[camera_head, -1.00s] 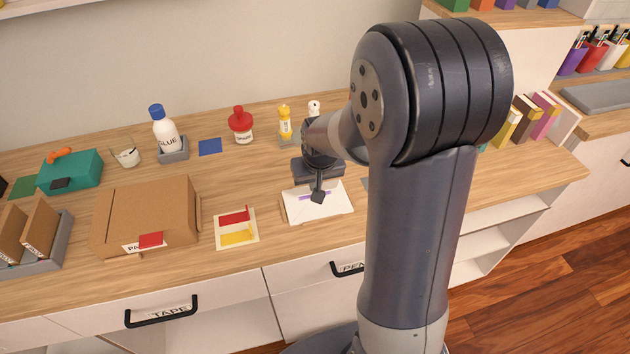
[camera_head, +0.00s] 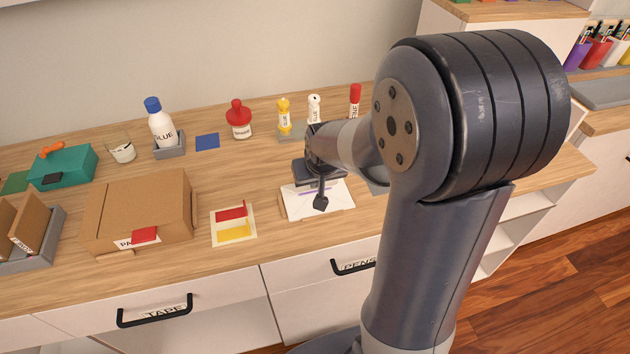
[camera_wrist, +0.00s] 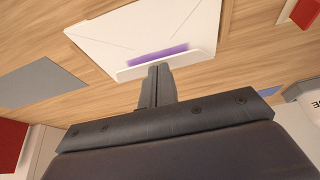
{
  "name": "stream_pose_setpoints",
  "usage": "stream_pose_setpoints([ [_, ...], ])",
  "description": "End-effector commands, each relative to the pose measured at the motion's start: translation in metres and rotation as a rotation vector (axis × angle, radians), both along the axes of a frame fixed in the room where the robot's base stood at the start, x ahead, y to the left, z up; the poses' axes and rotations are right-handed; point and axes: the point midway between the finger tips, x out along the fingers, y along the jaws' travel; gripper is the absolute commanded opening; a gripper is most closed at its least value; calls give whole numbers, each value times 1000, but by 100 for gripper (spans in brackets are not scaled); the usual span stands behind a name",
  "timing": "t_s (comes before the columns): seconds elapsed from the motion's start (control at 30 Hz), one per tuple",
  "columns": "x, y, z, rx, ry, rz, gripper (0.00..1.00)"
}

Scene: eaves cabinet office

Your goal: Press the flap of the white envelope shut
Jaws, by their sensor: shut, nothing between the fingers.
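The white envelope (camera_head: 300,207) lies on the wooden counter, in front of my gripper. In the wrist view the envelope (camera_wrist: 120,35) shows its folded seams, a purple strip (camera_wrist: 157,55) and a narrow white flap (camera_wrist: 135,72) along the edge nearest my gripper. The flap looks raised from the purple strip, which stays visible. My gripper (camera_head: 321,203) is shut and empty, its fingers pointing down over the envelope in the head view. In the wrist view the closed fingertips (camera_wrist: 153,72) are at the flap's outer edge; I cannot tell whether they touch it.
A card with red and yellow strips (camera_head: 232,241) lies left of the envelope, and a cardboard box (camera_head: 140,205) stands beyond it. Glue bottles, including a yellow one (camera_head: 284,118), stand behind. A grey pad (camera_wrist: 42,82) lies beside the envelope in the wrist view.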

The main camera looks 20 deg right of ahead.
Motion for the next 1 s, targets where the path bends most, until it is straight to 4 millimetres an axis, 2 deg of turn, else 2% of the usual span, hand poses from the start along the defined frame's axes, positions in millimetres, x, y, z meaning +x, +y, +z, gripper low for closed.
stream_pose_setpoints([
  [0.03, -2, 0, -8, 0, -21, 0, 0],
  [0.4, -12, 0, -21, -2, -223, 1, 0],
  [0.7, -16, 0, -25, -3, -343, 0, 0],
  [1.0, -17, 0, -25, -4, -392, 1, 0],
])
